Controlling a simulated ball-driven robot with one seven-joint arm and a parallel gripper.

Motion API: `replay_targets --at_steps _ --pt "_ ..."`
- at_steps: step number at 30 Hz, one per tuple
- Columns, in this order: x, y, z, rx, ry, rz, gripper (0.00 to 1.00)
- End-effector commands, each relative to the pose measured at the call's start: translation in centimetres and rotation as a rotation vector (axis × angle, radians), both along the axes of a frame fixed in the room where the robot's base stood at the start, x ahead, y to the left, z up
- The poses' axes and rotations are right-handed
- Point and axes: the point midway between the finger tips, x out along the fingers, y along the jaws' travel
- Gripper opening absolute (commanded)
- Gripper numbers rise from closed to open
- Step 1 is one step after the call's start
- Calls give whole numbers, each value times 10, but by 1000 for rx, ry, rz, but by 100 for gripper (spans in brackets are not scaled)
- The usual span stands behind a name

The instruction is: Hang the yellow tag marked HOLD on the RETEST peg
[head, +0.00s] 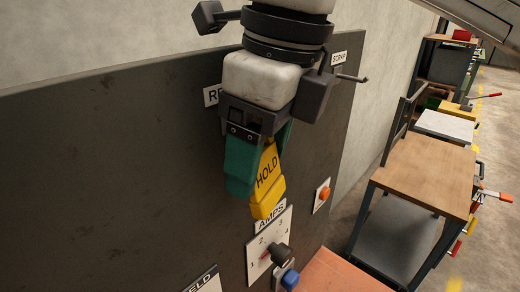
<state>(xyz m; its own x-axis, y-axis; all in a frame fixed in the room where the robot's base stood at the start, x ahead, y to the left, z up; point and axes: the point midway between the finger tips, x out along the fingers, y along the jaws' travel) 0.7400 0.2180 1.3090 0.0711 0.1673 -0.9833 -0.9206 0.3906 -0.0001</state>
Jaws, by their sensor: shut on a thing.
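The yellow tag (267,172) with black HOLD lettering is between the teal fingers of my gripper (252,176), which is shut on it. The tag hangs down at a tilt in front of the dark panel, above the AMPS dial. I cannot tell how far the tag is from the panel.
A SCRAP label (339,58) and a peg (352,78) are at the panel's upper right. Below are the AMPS dial (268,244), an orange button (325,193) and a blue button (290,279). A wooden table (430,174) stands at right. The panel's left side is bare.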

Motion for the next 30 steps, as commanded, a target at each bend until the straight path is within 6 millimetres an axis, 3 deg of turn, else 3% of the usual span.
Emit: replay_targets --at_steps 9,19,23,30 --pt "0 0 0 0 0 0 96" --pt "0 -1 4 0 -1 -1 97" --pt "-1 -3 19 0 -3 -2 97" --pt "-4 -11 65 0 -4 -3 97"
